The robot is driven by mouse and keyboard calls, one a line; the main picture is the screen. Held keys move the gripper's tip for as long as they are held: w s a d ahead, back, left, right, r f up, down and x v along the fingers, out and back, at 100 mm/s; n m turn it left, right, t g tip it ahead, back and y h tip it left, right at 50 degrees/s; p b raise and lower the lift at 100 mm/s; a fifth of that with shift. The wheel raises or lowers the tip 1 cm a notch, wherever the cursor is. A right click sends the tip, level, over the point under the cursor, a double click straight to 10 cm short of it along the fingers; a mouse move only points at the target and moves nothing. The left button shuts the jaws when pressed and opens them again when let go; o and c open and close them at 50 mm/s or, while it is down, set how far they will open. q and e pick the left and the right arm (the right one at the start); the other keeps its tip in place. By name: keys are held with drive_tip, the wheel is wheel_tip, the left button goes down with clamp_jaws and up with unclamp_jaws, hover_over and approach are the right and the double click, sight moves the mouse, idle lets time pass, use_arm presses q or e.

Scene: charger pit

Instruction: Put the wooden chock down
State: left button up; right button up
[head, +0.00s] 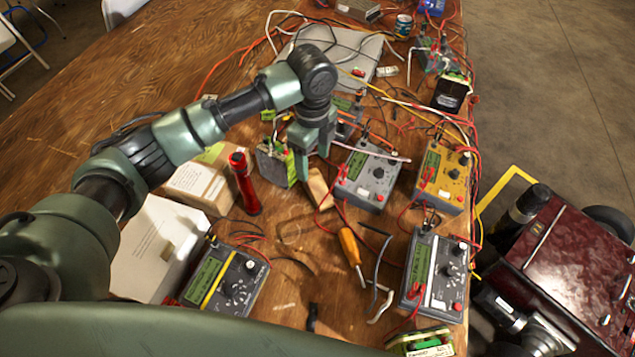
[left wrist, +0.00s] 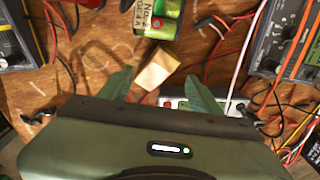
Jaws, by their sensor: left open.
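The wooden chock (head: 319,188) is a small pale block lying on the brown wooden table (head: 110,75). It also shows in the left wrist view (left wrist: 157,70), just beyond the fingertips and between their lines. My left gripper (head: 313,165) points down beside the chock, its fingers spread and nothing between them. In the left wrist view the two green fingers (left wrist: 162,88) stand apart, with the chock clear of both. My right gripper is not in view.
A green battery pack (head: 276,163) and a red torch (head: 244,182) stand left of the chock. Grey meters (head: 367,180) and a yellow meter (head: 445,178) stand to the right, with loose cables around. An orange-handled screwdriver (head: 349,245) lies in front.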

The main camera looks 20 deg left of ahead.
sight(313, 177)
use_arm(q)
drive_tip(key=m, duration=0.5)
drive_tip(key=shift+w+f, duration=0.3)
drive_tip(key=shift+f, duration=0.1)
wheel_tip(313, 177, down, 8)
drive_tip(key=shift+s+r+p, duration=0.1)
drive_tip(key=shift+r+p, duration=0.1)
drive_tip(key=shift+p, duration=0.4)
clamp_jaws()
drive_tip(key=shift+r, duration=0.15)
